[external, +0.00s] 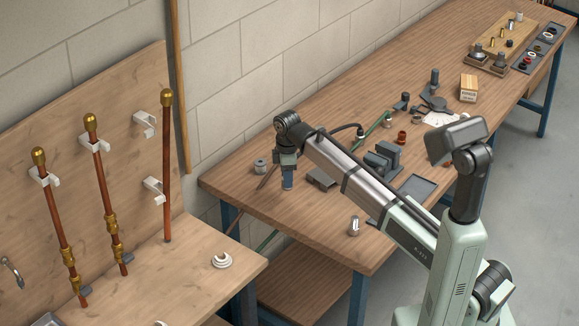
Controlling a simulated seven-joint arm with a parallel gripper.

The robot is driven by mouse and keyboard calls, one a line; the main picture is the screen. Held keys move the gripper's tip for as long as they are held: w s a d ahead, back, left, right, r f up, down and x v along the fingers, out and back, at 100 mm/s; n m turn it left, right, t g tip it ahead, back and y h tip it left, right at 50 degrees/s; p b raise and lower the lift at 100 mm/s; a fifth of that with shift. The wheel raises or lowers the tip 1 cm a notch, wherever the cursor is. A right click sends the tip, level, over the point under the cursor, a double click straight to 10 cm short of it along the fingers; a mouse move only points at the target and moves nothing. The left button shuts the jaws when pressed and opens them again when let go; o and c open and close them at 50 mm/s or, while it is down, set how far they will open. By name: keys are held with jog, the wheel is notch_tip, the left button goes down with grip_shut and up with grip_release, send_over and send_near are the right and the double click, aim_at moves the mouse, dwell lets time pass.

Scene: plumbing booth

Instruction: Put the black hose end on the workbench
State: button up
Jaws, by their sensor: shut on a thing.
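My gripper (288,184) hangs pointing down over the left end of the wooden workbench (240,187). It is shut on a small grey-blue piece whose shape is mostly hidden by the fingers. I cannot tell from this view whether that piece is the black hose end, or whether it touches the bench top. A dark curved hose-like piece (345,127) shows behind my arm, with a dark end near the back of the bench.
A grey vise (383,160), a dark tray (417,187) and a metal cylinder (354,227) are on the workbench. A grey fitting (260,166) stands left of my gripper. A panel with copper pipes (105,205) is at left.

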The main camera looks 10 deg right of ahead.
jog(key=shift+f, duration=2.45)
jog(key=o, duration=1.1)
jog(key=shift+f, duration=0.15)
jog(key=shift+c, duration=0.2)
notch_tip(320, 180, up, 12)
jog(key=shift+r, duration=0.2)
